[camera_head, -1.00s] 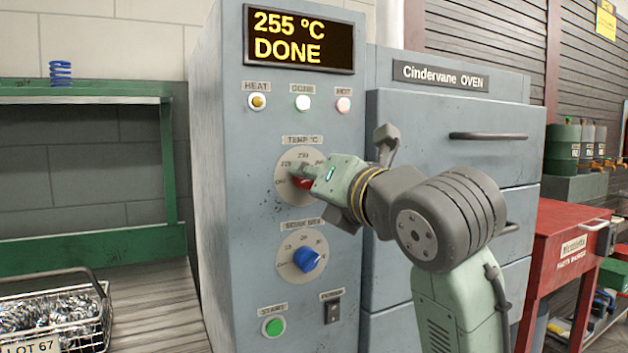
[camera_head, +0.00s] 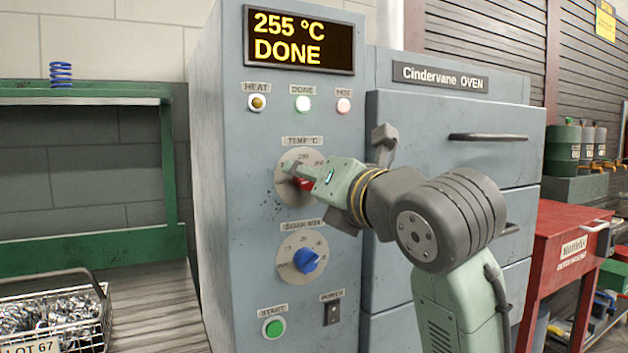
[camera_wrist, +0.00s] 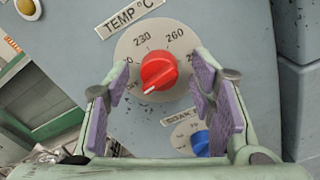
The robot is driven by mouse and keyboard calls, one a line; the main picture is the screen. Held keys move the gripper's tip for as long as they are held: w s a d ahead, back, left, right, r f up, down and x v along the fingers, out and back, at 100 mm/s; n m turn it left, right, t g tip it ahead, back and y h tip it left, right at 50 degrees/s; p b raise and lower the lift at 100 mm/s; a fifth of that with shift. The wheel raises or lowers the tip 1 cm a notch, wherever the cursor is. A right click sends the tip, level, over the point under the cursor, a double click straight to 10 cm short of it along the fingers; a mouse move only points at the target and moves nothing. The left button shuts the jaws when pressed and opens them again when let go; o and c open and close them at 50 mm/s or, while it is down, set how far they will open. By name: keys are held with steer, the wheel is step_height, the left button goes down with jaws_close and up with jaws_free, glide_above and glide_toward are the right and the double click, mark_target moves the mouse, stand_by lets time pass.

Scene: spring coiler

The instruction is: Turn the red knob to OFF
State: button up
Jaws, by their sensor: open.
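The red knob (camera_wrist: 160,71) sits on the TEMP °C dial (camera_wrist: 127,48), whose 230 and 260 marks show. Its white pointer line aims to the lower left in the wrist view, near a mark partly hidden by a finger. In the head view the red knob (camera_head: 304,184) is partly hidden by my gripper (camera_head: 300,172). My gripper is open in the wrist view (camera_wrist: 160,82), its purple-padded fingers on either side of the knob with gaps between. I cannot tell how far the fingertips are from the panel.
A blue knob (camera_head: 306,260) on the soak dial sits below, and a green start button (camera_head: 273,327) and a power switch (camera_head: 332,312) below that. The display (camera_head: 299,39) reads 255 °C DONE. A wire basket (camera_head: 60,320) stands left and a red cart (camera_head: 560,235) right.

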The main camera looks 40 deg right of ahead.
steer(key=v, duration=1.2)
steer(key=shift+f, duration=0.1)
stand_by(0.4)
